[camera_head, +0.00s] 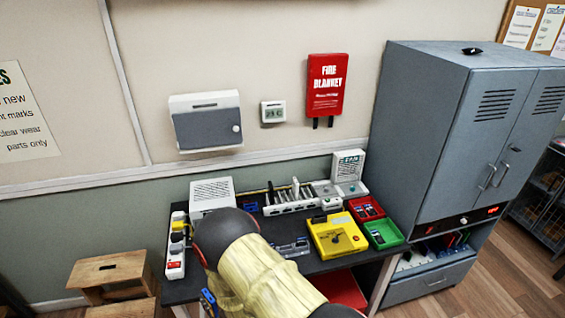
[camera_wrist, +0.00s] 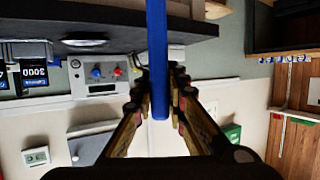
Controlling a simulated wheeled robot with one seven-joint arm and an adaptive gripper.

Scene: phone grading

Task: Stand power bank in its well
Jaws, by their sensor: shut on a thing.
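A slim blue slab, which I take to be the power bank (camera_wrist: 157,45), is between the two fingers of my gripper (camera_wrist: 160,96) in the wrist view. My gripper is shut on it, and only its narrow side shows. In the head view, a small blue and dark piece (camera_head: 208,299) shows beside my arm, low in the picture; I cannot tell if it is the power bank. My arm hides part of the dark bench (camera_head: 186,290). A white slotted rack (camera_head: 290,207) stands at the bench's back; I cannot make out which well is the power bank's.
A yellow box (camera_head: 337,236), a red tray (camera_head: 367,208) and a green tray (camera_head: 384,234) sit at the bench's right. A white strip (camera_head: 175,262) runs along its left edge. A grey cabinet (camera_head: 440,140) stands at right, wooden steps (camera_head: 107,268) at left.

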